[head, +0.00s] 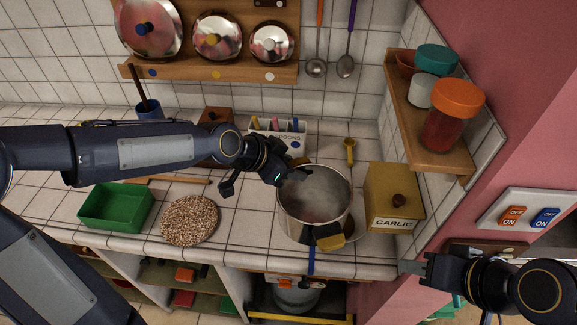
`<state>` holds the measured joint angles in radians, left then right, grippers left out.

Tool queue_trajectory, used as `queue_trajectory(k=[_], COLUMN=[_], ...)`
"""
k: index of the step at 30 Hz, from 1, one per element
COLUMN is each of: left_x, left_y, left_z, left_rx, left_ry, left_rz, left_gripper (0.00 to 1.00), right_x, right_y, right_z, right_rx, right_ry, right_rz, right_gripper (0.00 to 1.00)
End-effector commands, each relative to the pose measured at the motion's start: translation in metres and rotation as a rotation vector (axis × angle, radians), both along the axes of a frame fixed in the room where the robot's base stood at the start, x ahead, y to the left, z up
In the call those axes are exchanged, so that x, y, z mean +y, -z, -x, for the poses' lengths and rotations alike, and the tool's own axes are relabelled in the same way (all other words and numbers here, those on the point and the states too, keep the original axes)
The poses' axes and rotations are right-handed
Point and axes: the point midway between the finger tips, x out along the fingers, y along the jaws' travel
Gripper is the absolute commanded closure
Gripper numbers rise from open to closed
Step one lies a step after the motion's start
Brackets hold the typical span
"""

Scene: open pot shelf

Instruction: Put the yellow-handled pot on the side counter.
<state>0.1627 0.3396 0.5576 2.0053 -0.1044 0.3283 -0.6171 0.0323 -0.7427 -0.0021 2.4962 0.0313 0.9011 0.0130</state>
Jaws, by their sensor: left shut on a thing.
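The steel pot (315,207) with a yellow handle (330,242) is at the front right of the tiled counter (130,232). It looks empty, and its yellow handle faces the front edge. My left gripper (290,178) is at the pot's far left rim and shut on the pot; its grip point is partly hidden by the gripper itself. I cannot tell whether the pot's base touches the counter. My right gripper (412,268) is at the counter's front right corner, apart from the pot, and its jaw opening is unclear.
A yellow garlic box (393,200) stands close right of the pot. A round speckled mat (190,220) and a green tray (115,207) lie to the left. A wall shelf (440,145) with jars overhangs the right. Open shelves with pots (295,297) are below.

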Motion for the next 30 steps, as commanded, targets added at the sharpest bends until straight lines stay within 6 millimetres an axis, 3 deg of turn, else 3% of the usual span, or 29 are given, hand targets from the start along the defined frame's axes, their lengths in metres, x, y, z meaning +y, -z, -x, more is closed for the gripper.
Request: queue_trajectory(k=[5, 15, 21, 30], left_x=[0.017, 0.088, 0.111, 0.124], left_y=[0.007, 0.046, 0.081, 0.098], left_z=[-0.008, -0.042, -0.053, -0.059], left_rx=[0.005, 0.004, 0.002, 0.001], left_ry=[-0.008, -0.008, -0.004, -0.002], left_rz=[0.002, 0.006, 0.003, 0.002], left_gripper=[0.98, 0.98, 0.98, 0.98], right_x=[0.000, 0.000, 0.000, 0.000], right_y=[-0.004, -0.013, 0.001, 0.006], right_z=[0.000, 0.000, 0.000, 0.000], right_rx=[0.000, 0.000, 0.001, 0.000], right_ry=[0.000, 0.000, 0.000, 0.000], right_rz=[0.000, 0.000, 0.000, 0.000], right_gripper=[0.64, 0.64, 0.64, 0.64])
